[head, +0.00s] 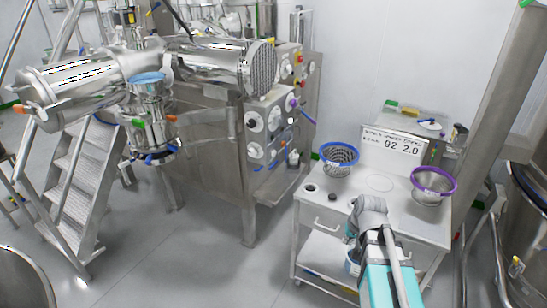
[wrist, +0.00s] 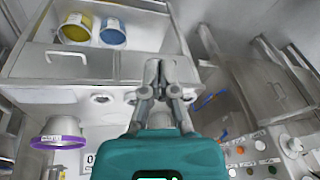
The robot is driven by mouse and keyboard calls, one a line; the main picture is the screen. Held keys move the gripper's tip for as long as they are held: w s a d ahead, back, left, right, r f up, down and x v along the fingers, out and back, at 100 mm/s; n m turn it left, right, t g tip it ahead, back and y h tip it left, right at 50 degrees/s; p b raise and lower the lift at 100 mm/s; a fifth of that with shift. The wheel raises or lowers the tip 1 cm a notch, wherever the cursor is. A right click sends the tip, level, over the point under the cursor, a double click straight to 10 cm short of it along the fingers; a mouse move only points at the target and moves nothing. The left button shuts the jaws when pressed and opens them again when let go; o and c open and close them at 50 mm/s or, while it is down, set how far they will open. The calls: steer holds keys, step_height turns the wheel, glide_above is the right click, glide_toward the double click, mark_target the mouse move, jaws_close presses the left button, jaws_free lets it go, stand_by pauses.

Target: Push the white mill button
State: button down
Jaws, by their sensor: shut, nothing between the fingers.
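The mill's steel control cabinet (head: 308,82) stands at the centre of the head view, left of the cart. In the wrist view, a panel with several small buttons (wrist: 260,145), some pale, sits at the lower right. I cannot tell which one is the white mill button. My gripper (head: 368,205) is over the cart's front part, to the right of the cabinet and apart from it. In the wrist view, my gripper (wrist: 157,68) has its fingers together, with nothing held.
A white cart (head: 310,222) stands in front, with a blue-rimmed basket (head: 339,160), a purple-rimmed bowl (head: 433,184) and a display sign (head: 395,146) on it. Steps (head: 75,190) stand at the left. The floor between steps and cart is partly clear.

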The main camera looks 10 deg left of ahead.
mark_target(274, 153)
steer(key=w+a+r+m+t+y+b, duration=0.1)
steer(key=w+a+t, duration=0.3)
steer(key=w, duration=0.6)
steer(key=w+a+r+m+t+y+b, duration=0.2)
steer(key=w+a+r+m+t+b, duration=0.1)
steer(key=w+a, duration=0.4)
steer(key=w+a+r+m+t+y+b, duration=0.1)
steer(key=w+a+t, duration=0.3)
steer(key=w, duration=1)
steer(key=shift+a+r+m+t+y+b, duration=0.35)
steer(key=shift+a+r+m+b, duration=0.45)
steer(key=shift+a, duration=0.4)
steer(key=shift+a+f, duration=0.1)
steer(key=w+a, duration=0.3)
steer(key=a, duration=0.5)
